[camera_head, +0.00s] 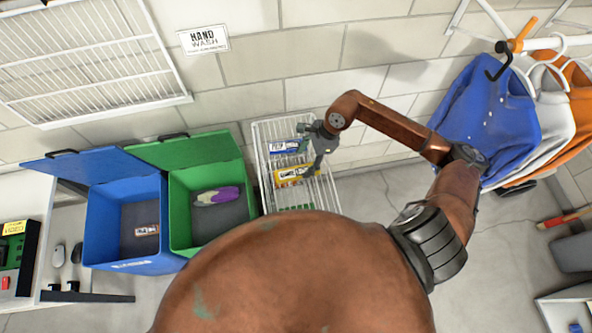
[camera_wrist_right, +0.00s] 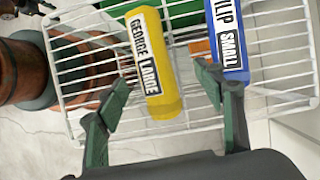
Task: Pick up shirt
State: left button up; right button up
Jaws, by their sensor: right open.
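A yellow rolled bundle (camera_wrist_right: 160,95), labelled "GEORGE LARGE", lies in a white wire basket (camera_head: 331,190). It also shows in the head view (camera_head: 284,175). My right gripper (camera_head: 309,150) is open over the basket. In the wrist view its dark green fingers (camera_wrist_right: 163,84) stand on either side of the yellow bundle, apparently not closed on it. Blue (camera_head: 485,120), white and orange shirts hang at the right. My left gripper is not in view.
An open blue bin (camera_head: 92,225) holds a small labelled item. An open green bin (camera_head: 178,215) beside it holds a purple-and-pale bundle (camera_head: 216,195). A wire rack (camera_head: 90,50) is on the wall. A white shelf unit stands at far left.

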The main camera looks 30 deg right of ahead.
aim_at(299, 168)
jog(key=x, duration=0.3)
jog(key=shift+s+a+f, duration=0.25)
jog(key=shift+s+a, duration=0.05)
jog(key=shift+a, duration=0.1)
jog(key=shift+w+a+f, duration=0.1)
jog(key=shift+a+f, duration=0.15)
jog(key=shift+f, duration=0.35)
jog(key=shift+c, duration=0.3)
jog(key=c, duration=1.3)
